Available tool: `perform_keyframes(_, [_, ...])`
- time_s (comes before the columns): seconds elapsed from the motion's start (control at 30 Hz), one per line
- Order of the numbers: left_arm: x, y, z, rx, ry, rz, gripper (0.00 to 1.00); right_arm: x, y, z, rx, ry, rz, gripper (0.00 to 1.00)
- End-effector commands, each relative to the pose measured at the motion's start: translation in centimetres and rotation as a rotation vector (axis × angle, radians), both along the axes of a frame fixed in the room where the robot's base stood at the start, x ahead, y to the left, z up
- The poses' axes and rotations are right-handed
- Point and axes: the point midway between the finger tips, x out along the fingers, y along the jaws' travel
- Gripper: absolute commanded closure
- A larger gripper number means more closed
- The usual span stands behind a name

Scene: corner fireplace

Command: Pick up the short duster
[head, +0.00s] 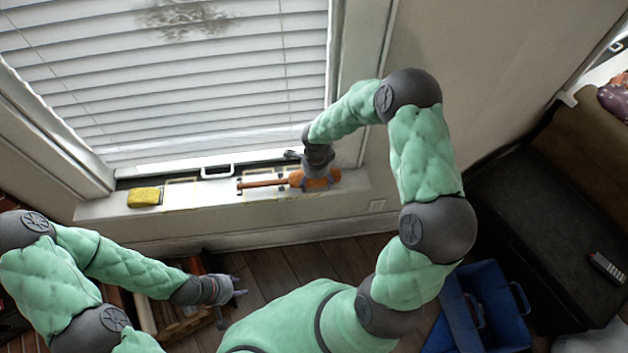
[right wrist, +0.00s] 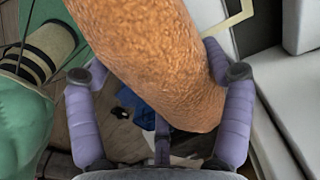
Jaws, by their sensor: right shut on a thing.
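The short duster has an orange fuzzy head (head: 322,180) and a thin orange-brown handle (head: 262,184). In the head view it is over the window sill at the right, handle pointing left. My right gripper (head: 312,178) comes down on the duster's head from above. I cannot tell whether the duster touches the sill. My left gripper (head: 232,303) is open and empty, low at the left, away from the sill.
The sill (head: 220,208) also holds a yellow sponge (head: 145,196) and a white-handled thing (head: 217,171). The window blinds (head: 190,90) rise behind. A blue bin (head: 487,310) stands on the floor at the right, beside a dark bench (head: 530,230) with a remote (head: 606,268).

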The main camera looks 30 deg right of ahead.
Motion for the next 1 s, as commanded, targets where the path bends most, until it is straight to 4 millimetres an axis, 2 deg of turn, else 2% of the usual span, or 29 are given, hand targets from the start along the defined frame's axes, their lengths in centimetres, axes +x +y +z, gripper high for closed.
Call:
perform_keyframes(0.17, [0.0, 0.0, 1.2, 0.000, 0.000, 0.000, 0.60, 0.0, -0.1, 2.8, -0.001, -0.003, -0.001, 0.54])
perform_keyframes(0.27, [0.0, 0.0, 1.5, 0.000, 0.000, 0.000, 0.60, -1.2, 0.0, 3.9, -0.001, -0.002, -0.001, 0.54])
perform_keyframes(0.53, [0.0, 0.0, 2.9, 0.000, 0.000, 0.000, 0.60, -5.1, 0.4, 8.6, -0.001, -0.003, 0.000, 0.54])
perform_keyframes(0.8, [0.0, 0.0, 3.6, 0.000, 0.000, 0.000, 0.60, -10.0, 0.8, 10.6, -0.001, -0.002, -0.001, 0.54])
perform_keyframes(1.0, [0.0, 0.0, 4.0, 0.000, 0.000, 0.000, 0.60, -12.4, 1.0, 11.6, -0.002, -0.002, -0.001, 0.54])
